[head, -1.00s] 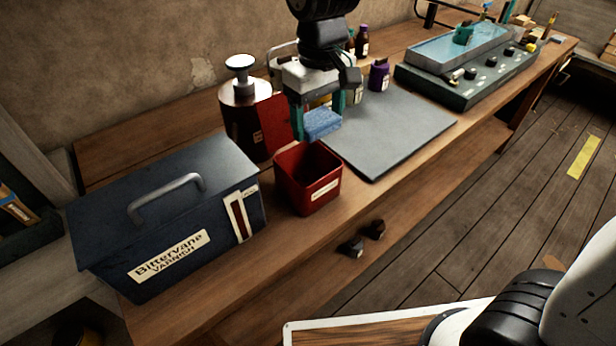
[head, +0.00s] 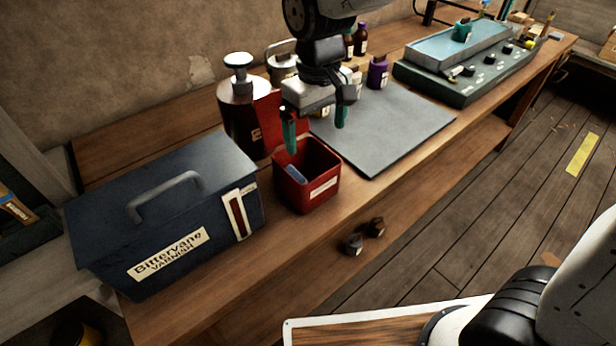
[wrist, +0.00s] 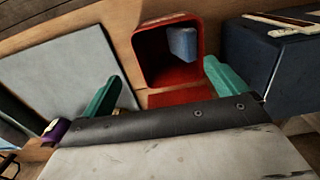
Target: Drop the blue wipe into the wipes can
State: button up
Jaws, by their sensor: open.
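The red wipes can (head: 308,190) stands upright on the bench, with its lid open at the back. The blue wipe (head: 295,175) is inside the can, against a wall; the can's front wall hides its lower part. In the wrist view the wipe (wrist: 183,43) shows inside the opening of the can (wrist: 150,73). My gripper (head: 315,138) is open and empty, above and slightly behind the can. Its teal fingers are apart, and it does not touch the wipe.
A dark blue varnish box (head: 165,215) stands left of the can. A grey mat (head: 400,130) lies to the right. A dark red pump can (head: 238,115) and several bottles stand behind. A control unit (head: 470,75) sits farther right.

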notch_tip(320, 180, up, 8)
dwell(0.5)
jog(key=shift+f, duration=0.1)
jog(key=s+d+m+t, duration=0.1)
jog(key=s+d+m, duration=0.5)
jog(key=s+d, duration=1.3)
jog(key=shift+s+d+f+m, duration=0.2)
jog(key=shift+d+f+m, duration=0.2)
jog(key=shift+d, duration=0.45)
